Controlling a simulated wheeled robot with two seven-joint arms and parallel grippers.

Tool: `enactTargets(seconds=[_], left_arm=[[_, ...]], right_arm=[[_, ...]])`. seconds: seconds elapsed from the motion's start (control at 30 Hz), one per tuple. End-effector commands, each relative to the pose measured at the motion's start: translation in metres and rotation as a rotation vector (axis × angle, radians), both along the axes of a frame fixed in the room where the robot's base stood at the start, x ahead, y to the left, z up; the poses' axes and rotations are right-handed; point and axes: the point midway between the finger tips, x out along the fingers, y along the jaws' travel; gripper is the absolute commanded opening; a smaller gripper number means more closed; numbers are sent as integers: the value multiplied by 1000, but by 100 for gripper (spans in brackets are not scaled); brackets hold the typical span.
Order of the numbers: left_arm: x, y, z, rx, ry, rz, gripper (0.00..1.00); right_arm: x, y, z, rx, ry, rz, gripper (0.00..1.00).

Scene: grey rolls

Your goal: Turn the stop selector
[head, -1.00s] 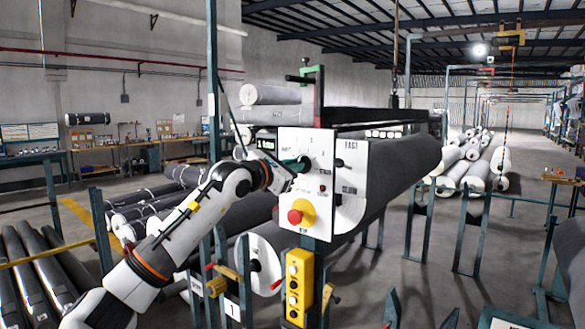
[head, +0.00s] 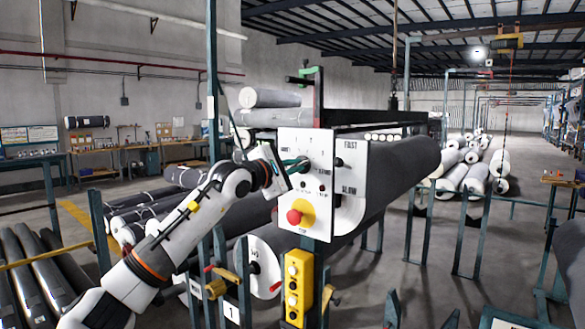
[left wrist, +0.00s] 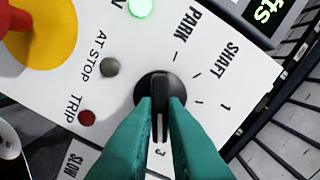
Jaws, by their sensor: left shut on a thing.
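The stop selector (left wrist: 154,92) is a round black knob with a raised grip bar, on a white control panel (head: 318,203). In the left wrist view, marks reading PARK, SHAFT, 1 and 3 surround it. The bar lies upright in that view, its lower end towards 3; which end is the pointer I cannot tell. My left gripper (left wrist: 158,125) has its teal fingers shut on the bar, one on each side. In the head view my left gripper (head: 292,166) covers the selector. My right gripper (head: 422,312) shows only as two teal fingertips, apart and empty, at the bottom edge.
A red stop button on a yellow plate (head: 302,214) sits below the selector. A lit green lamp (left wrist: 140,7) and a red TRIP lamp (left wrist: 87,117) are nearby. A FAST/SLOW knob (head: 339,162) is on the panel's side. A large grey roll (head: 405,165) lies behind.

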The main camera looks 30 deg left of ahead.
Motion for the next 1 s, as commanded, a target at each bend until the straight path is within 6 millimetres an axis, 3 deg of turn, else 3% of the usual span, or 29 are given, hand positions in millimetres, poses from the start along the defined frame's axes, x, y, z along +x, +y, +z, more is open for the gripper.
enactTargets(seconds=[0.4, 0.43, 0.57, 0.87, 1.0], left_arm=[[0, -1, 0, 8, 0, -1, 0], [0, -1, 0, 8, 0, -1, 12], [0, 0, 0, 8, 0, -1, 33], [-1, 0, -1, 8, -1, 0, 33], [-15, 2, -3, 10, -1, 1, 33]], right_arm=[[0, -1, 0, -1, 0, 0, 59], [0, -1, 0, -1, 0, 0, 59], [0, -1, 0, -1, 0, 1, 59], [0, -1, -1, -2, 0, 1, 59], [0, -1, -10, -2, 0, 1, 59]])
